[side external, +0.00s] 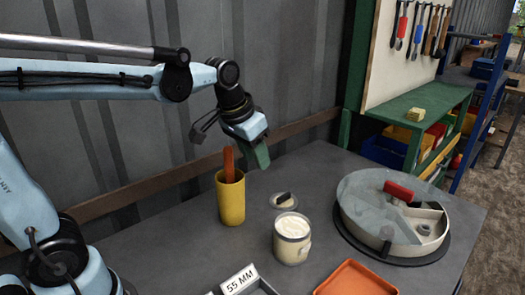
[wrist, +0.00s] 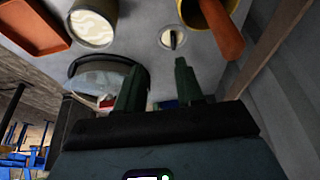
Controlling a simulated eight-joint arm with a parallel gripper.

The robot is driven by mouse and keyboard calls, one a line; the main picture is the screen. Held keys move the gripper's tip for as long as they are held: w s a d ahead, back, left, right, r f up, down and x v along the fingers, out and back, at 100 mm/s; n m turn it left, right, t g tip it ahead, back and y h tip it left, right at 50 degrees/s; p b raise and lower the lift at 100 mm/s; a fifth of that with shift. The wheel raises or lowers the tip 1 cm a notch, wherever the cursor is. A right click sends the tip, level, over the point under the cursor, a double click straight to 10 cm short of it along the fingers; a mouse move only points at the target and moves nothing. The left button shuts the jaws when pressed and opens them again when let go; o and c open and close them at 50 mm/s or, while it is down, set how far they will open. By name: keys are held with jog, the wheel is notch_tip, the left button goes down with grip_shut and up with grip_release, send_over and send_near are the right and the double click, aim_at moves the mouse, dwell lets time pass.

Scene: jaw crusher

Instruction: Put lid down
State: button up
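A small round pale lid (side external: 284,201) with a dark upright grip lies on the grey table; it also shows in the wrist view (wrist: 166,40). In front of it stands a white jar (side external: 292,240), uncovered, with pale contents; it shows at the top left of the wrist view (wrist: 93,22). My gripper (side external: 257,155) is in the air above and left of the lid, tilted downward, apart from it. In the wrist view its two green fingers (wrist: 158,82) are spread with nothing visible between them.
A yellow cup (side external: 231,200) with an orange-red handle in it stands below my gripper. A round container (side external: 362,218) with a clear cover and red handle stands at right. An orange tray (side external: 355,280) and a "55 MM" box (side external: 240,280) are at the front.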

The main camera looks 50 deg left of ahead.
jog(key=s+d+f+t, duration=0.1)
jog(key=s+f+t, duration=0.2)
jog(key=s, duration=0.6)
jog(key=shift+f, duration=0.95)
